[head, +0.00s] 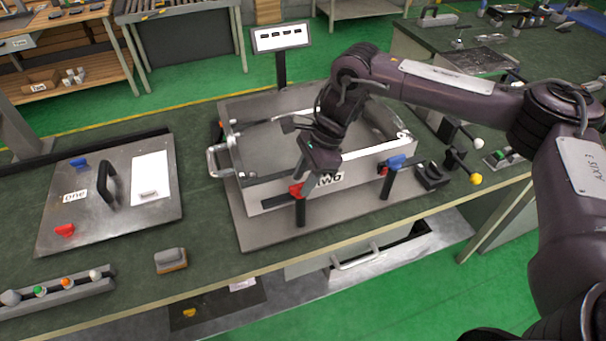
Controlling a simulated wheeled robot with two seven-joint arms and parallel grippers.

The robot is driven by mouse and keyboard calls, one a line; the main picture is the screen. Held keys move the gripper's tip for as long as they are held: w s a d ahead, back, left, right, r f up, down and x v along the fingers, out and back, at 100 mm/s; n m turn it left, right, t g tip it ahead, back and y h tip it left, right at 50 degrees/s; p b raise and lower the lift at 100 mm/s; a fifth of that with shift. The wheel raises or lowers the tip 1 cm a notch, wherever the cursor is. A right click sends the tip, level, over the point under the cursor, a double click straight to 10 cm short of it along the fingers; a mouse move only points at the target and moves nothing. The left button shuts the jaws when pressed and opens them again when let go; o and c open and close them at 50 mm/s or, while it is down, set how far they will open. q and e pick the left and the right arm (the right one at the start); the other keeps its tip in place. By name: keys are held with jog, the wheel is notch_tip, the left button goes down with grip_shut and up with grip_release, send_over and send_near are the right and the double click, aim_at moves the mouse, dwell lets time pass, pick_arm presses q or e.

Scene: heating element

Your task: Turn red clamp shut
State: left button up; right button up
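The red clamp (296,190) sits at the front left of the metal box (272,197), on top of a black upright post (300,212). My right gripper (303,183) reaches down over the box's front wall, with its fingers right at the red clamp. They look close to or touching it, but the contact is not clear. The fingers are seen edge-on and partly hidden by the wrist, so their opening does not show. A blue clamp (396,162) sits on a second post at the front right. My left gripper is not in view.
A metal lid (120,225) with a black handle lies on the bench to the left. A grey-and-brown block (170,260) and a button strip (60,291) lie near the front edge. Levers with white and yellow knobs (476,179) stand right of the box. A small display (281,37) stands behind it.

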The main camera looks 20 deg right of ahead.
jog(key=shift+a+f, duration=0.15)
jog(key=shift+f, duration=0.25)
grip_shut()
